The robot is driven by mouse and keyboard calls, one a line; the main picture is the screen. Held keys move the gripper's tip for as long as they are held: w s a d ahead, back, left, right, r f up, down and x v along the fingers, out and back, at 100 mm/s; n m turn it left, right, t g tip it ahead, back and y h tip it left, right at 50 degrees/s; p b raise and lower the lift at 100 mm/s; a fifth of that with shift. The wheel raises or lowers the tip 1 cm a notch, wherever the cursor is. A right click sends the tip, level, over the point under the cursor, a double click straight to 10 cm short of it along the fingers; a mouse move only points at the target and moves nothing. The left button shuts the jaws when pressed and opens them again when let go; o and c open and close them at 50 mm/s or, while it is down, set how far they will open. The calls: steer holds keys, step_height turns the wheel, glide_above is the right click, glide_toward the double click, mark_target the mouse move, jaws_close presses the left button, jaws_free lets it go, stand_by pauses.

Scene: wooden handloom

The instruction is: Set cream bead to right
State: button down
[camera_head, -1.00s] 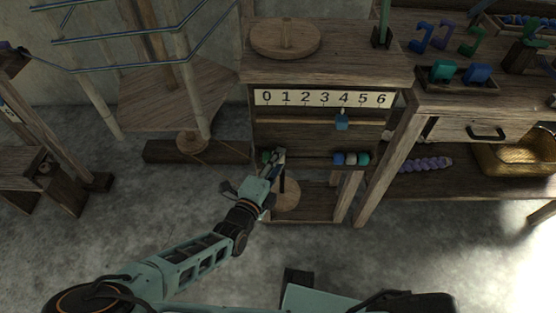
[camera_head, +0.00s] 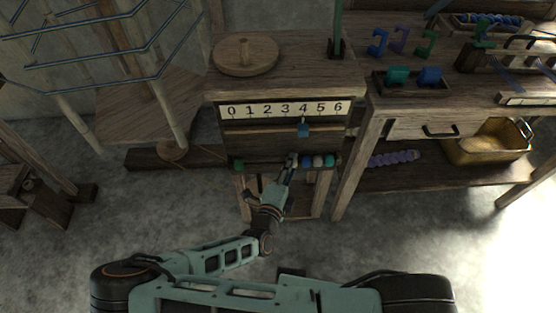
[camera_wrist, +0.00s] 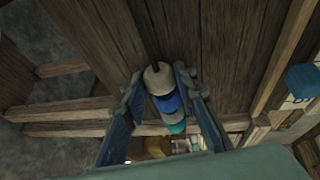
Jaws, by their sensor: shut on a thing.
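The cream bead (camera_wrist: 158,76) sits between the fingertips of my gripper (camera_wrist: 159,84) in the wrist view. It is on the lower rod of the counting frame, with a blue bead (camera_wrist: 167,103), a pale bead (camera_wrist: 173,117) and a teal bead (camera_wrist: 178,128) lined up beyond it. In the head view my gripper (camera_head: 291,161) is at the lower rod, just left of the blue bead (camera_head: 306,161), pale bead (camera_head: 318,161) and green-teal bead (camera_head: 329,160). The held bead is mostly hidden there. Another green bead (camera_head: 238,163) is at the rod's left end.
Above is a number strip (camera_head: 284,110) from 0 to 6, with a blue slider (camera_head: 303,130) under the 4. A round wooden disc (camera_head: 245,57) lies on top. A workbench with a drawer (camera_head: 435,129) and a brass bin (camera_head: 488,145) stands right.

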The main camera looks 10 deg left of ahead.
steer(key=shift+w+d+r, duration=0.1)
steer(key=shift+w+d, duration=0.05)
steer(key=shift+d, duration=0.4)
steer(key=c, duration=1.5)
jaws_free()
steer(key=shift+d, duration=0.1)
steer(key=shift+s+a, duration=0.2)
steer(key=shift+s, duration=0.15)
steer(key=v, duration=1.1)
steer(key=shift+s, duration=0.1)
steer(key=shift+r, duration=0.15)
